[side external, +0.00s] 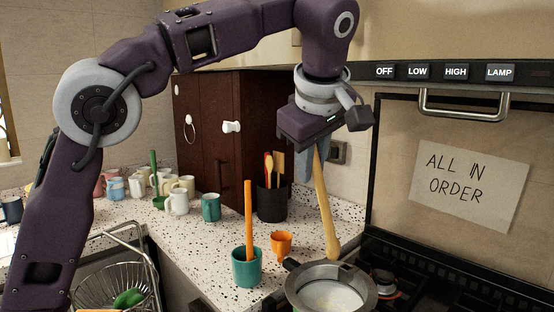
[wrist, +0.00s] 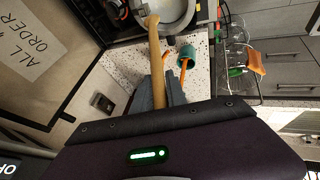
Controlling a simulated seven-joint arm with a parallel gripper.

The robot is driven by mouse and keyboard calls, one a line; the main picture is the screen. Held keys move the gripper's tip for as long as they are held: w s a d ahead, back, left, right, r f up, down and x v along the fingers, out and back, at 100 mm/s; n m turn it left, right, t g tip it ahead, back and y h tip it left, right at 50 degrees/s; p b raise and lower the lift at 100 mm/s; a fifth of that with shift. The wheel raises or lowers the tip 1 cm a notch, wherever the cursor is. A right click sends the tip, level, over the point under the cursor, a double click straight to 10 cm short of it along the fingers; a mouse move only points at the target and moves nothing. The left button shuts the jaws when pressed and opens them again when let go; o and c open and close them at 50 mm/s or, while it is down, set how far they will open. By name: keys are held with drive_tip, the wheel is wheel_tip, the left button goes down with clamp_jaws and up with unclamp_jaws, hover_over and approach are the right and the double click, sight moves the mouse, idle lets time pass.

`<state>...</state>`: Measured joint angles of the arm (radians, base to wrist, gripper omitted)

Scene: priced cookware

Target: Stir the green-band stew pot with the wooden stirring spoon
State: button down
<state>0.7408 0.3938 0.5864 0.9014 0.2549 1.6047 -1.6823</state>
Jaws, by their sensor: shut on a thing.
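The wooden stirring spoon (side external: 322,200) hangs head down from my gripper (side external: 307,165), which is shut on its handle. The spoon also shows in the wrist view (wrist: 156,62), running up from between my fingers (wrist: 160,97). A grey metal pot (side external: 369,294) with pale contents sits at the stove's left edge, cut off by the bottom of the side view. The pot also shows in the wrist view (wrist: 192,16). The spoon's head appears at the pot's far rim; I cannot tell whether it touches.
The stove's back panel (side external: 450,190) rises at right.

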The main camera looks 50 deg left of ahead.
wheel_tip(320, 180, down, 14)
drive_tip(key=shift+r, duration=0.15)
idle(0.7)
drive_tip(key=shift+w, duration=0.1)
